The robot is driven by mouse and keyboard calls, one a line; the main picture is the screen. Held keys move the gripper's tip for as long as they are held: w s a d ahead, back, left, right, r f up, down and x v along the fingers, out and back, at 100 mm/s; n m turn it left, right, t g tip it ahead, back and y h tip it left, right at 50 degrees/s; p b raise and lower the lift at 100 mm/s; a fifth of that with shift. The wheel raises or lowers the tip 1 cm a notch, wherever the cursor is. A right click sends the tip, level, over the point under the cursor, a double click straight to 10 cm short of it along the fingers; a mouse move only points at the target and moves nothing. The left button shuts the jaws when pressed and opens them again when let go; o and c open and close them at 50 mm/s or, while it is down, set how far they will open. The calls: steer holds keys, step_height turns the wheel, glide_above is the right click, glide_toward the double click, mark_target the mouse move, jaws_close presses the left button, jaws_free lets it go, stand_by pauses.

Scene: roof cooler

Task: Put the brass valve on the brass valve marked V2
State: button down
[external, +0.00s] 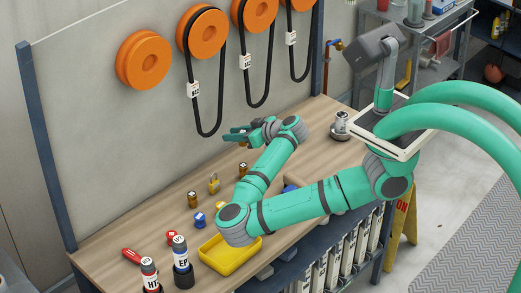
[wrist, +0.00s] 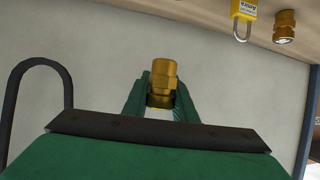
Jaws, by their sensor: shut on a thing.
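My gripper (wrist: 160,100) is shut on a brass valve (wrist: 162,80), which sits between the green fingers in the wrist view. In the external view my gripper (external: 238,138) is above the back of the bench, near the wall panel, and the held valve cannot be made out. One brass valve (external: 193,199) stands on the bench left of a yellow padlock (external: 214,185); another brass fitting (external: 243,169) stands right of it, below my gripper. In the wrist view a brass valve (wrist: 285,27) is beside the padlock (wrist: 243,18). No V2 mark is readable.
A yellow tray (external: 208,260), a blue item (external: 200,220), a red item (external: 172,237) and two labelled bottles, HT (external: 150,275) and EP (external: 182,255), are toward the bench's front left. Black belts (external: 222,95) hang from orange pulleys (external: 143,61) on the wall.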

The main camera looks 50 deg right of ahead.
steer(key=shift+a+f, duration=0.2)
steer(key=shift+f, duration=3.8)
steer(key=shift+f, duration=0.15)
steer(key=c, duration=1.4)
jaws_free()
steer(key=shift+c, duration=0.2)
steer(key=shift+s+r, duration=0.2)
steer(key=v, duration=1.1)
steer(key=shift+s, duration=0.35)
steer(key=shift+d+r, duration=0.15)
